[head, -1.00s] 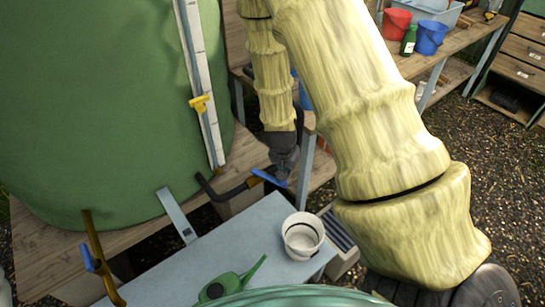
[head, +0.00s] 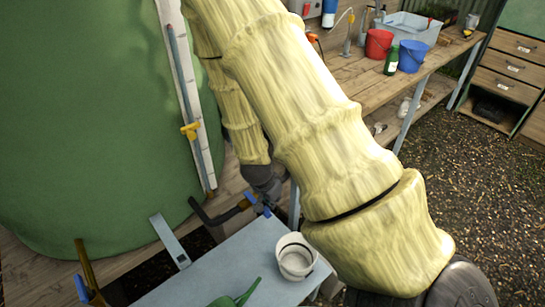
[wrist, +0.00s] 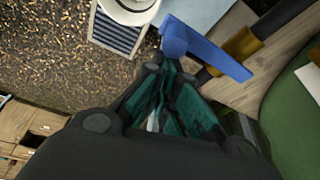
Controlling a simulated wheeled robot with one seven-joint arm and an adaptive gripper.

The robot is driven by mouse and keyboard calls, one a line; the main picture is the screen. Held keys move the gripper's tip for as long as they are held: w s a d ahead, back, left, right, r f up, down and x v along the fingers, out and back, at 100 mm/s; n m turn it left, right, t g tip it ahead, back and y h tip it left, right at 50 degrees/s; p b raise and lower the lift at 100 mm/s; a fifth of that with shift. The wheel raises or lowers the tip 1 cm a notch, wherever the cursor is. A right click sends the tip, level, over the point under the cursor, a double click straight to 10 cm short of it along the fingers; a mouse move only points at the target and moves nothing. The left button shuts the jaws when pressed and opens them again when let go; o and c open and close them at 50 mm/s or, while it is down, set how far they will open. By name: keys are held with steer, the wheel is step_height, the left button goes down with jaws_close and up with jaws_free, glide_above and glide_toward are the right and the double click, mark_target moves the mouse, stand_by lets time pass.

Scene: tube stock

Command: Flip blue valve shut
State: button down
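The blue valve is a flat blue lever (wrist: 212,52) on a dark pipe with a brass fitting (wrist: 243,45). In the wrist view it lies crosswise over the pipe, with a rounded blue end close to my fingertips. In the head view the lever (head: 249,198) is partly hidden by my gripper (head: 268,190). My gripper also shows in the wrist view (wrist: 170,72), with its green-padded fingers close together and nothing visible held between them. Its tips are beside the lever; I cannot tell whether they touch it.
Another blue handle (head: 82,288) is at lower left. Buckets stand on the back bench.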

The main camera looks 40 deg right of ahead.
steer(key=shift+s+a+f, duration=0.1)
steer(key=shift+s+a, duration=0.05)
steer(key=shift+a, duration=0.05)
steer(key=d, duration=0.4)
steer(key=w+v, duration=0.1)
steer(key=v, duration=0.9)
steer(key=shift+w, duration=0.15)
stand_by(0.6)
